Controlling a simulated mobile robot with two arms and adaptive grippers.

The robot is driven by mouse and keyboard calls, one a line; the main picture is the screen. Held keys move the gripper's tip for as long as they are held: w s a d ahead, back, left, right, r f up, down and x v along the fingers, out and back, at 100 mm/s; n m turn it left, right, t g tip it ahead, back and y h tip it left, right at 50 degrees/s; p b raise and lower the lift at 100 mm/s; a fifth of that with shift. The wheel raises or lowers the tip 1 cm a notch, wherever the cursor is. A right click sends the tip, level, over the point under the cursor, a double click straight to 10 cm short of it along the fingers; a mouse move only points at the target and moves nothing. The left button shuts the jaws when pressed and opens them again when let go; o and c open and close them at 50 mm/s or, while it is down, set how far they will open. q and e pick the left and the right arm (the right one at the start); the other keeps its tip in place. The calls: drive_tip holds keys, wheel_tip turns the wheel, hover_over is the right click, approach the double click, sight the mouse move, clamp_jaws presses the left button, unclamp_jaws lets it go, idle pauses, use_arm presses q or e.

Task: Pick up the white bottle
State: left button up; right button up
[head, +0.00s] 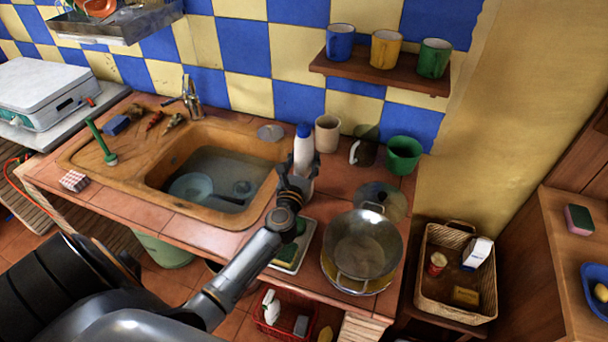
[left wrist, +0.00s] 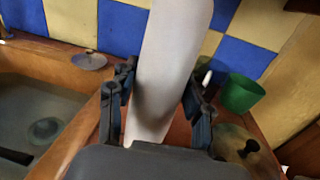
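The white bottle (head: 303,148) has a blue cap and stands roughly upright behind the right end of the sink. My left gripper (head: 297,185) is at its lower part, with a finger on each side. In the left wrist view the bottle (left wrist: 172,70) fills the middle and looks slightly tilted, its top cut off by the frame. The left gripper's fingers (left wrist: 160,95) lie against both its sides, shut on it. In the head view the gripper hides the bottle's base, so I cannot tell whether it touches the counter. My right gripper is not in view.
A beige cup (head: 327,133) stands close right of the bottle, with a green cup (head: 403,155) farther right. A metal pot (head: 362,250) is at the front right. The sink basin (head: 215,165) lies left. A wall shelf (head: 375,71) with mugs hangs above.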

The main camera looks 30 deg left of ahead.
use_arm(q)
drive_tip(key=c, duration=0.3)
drive_tip(key=shift+c, duration=0.8)
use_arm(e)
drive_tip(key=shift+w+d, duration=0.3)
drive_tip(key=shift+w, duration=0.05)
